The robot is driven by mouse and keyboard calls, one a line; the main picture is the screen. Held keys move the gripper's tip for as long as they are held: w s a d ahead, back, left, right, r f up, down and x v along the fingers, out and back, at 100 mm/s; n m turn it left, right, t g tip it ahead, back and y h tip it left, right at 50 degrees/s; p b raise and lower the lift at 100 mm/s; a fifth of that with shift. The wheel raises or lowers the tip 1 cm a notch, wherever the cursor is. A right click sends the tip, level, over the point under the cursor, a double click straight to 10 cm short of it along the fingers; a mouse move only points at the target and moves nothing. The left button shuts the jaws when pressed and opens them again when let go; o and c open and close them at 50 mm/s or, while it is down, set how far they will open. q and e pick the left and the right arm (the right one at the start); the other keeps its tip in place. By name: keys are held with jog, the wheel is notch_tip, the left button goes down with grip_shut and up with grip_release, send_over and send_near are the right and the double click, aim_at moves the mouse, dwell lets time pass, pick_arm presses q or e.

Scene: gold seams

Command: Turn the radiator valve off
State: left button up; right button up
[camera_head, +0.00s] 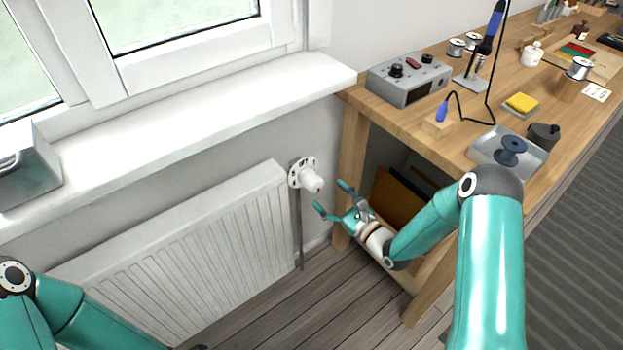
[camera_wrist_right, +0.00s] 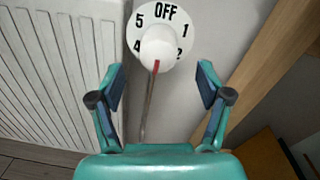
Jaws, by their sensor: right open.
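The radiator valve is a white round knob (camera_head: 311,181) on a white dial plate (camera_head: 295,172) at the right end of the radiator (camera_head: 190,250). In the right wrist view the knob (camera_wrist_right: 158,48) has a red mark on its lower side. The dial (camera_wrist_right: 184,32) reads OFF at the top, with 5 and 4 on the left and 1 and 2 on the right. The red mark points down, away from OFF. My right gripper (camera_head: 331,197) is open and empty, just right of and below the knob, its fingers (camera_wrist_right: 160,82) spread wide, apart from it.
A wooden workbench (camera_head: 450,115) with tools stands at the right; its leg (camera_head: 351,165) is close behind my right gripper. A white windowsill (camera_head: 190,110) juts out above the radiator. A thin pipe (camera_head: 299,235) runs down below the valve. The wooden floor (camera_head: 300,310) in front is clear.

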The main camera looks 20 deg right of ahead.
aim_at(311, 179)
jog(key=x, duration=0.8)
jog(key=shift+d, duration=0.1)
jog(key=c, duration=1.2)
jog(key=shift+o, duration=0.2)
jog(key=shift+b, duration=0.3)
